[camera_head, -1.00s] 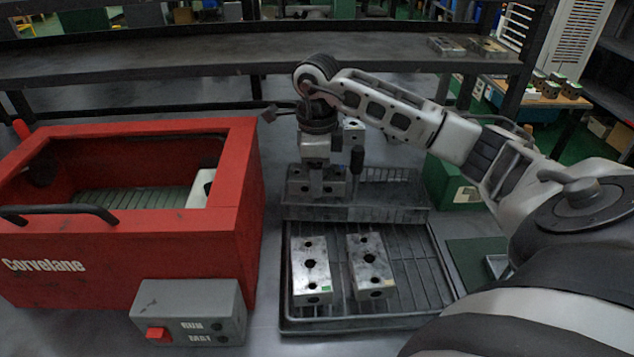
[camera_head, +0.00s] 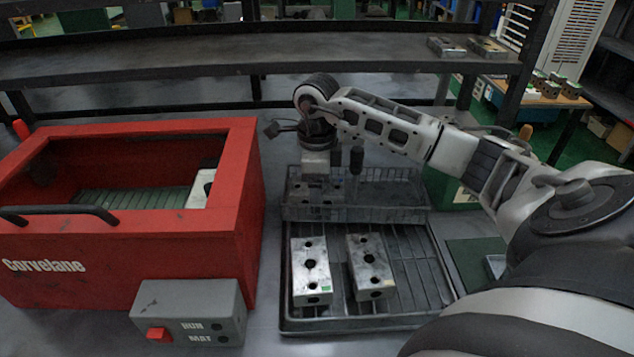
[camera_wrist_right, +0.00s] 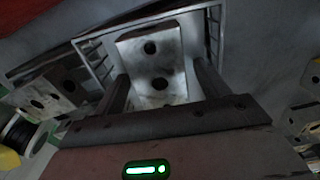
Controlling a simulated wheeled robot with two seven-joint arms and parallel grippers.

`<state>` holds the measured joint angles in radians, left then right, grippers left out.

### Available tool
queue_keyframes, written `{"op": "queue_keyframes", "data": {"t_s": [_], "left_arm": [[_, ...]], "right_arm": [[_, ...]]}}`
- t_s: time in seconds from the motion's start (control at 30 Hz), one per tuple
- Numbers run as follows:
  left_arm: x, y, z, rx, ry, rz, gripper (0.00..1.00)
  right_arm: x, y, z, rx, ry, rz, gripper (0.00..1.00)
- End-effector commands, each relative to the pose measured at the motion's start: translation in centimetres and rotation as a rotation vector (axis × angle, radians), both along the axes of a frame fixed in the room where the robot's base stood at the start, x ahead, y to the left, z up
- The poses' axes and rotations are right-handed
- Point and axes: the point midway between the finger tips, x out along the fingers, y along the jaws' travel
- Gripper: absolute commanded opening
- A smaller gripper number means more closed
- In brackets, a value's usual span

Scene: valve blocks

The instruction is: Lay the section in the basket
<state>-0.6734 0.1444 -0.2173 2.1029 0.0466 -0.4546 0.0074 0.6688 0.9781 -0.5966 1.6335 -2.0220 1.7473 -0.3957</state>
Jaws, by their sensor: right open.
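The section is a grey metal valve block with round holes, at the left end of the wire basket (camera_head: 395,190) behind the tray. In the right wrist view the block (camera_wrist_right: 150,62) lies inside the basket's wire walls, between my two fingers. My right gripper (camera_wrist_right: 160,78) is open around it, with a finger on each side. In the head view my right gripper (camera_head: 318,188) reaches down into the basket's left end, and the basket's front wall partly hides the block (camera_head: 301,191). I cannot tell whether the fingers touch the block. My left gripper is out of view.
Two similar blocks, one left (camera_head: 311,270) and one right (camera_head: 370,266), lie on the dark tray (camera_head: 425,322) in front of the basket. A red open-topped machine (camera_head: 238,215) stands at the left, with a grey switch box (camera_head: 190,310) before it. The basket's right part looks empty.

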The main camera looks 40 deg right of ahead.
Motion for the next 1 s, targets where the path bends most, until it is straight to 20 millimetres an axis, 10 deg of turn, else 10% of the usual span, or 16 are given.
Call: {"op": "queue_keyframes", "data": {"t_s": [0.6, 1.0], "left_arm": [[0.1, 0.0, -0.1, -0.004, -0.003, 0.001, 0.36], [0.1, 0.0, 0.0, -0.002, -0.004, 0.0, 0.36]], "right_arm": [[0.1, 0.0, 10.9, 0.0, -0.003, 0.0, 0.74], [0.0, 0.0, 12.1, 0.0, 0.0, 0.0, 0.74]]}}
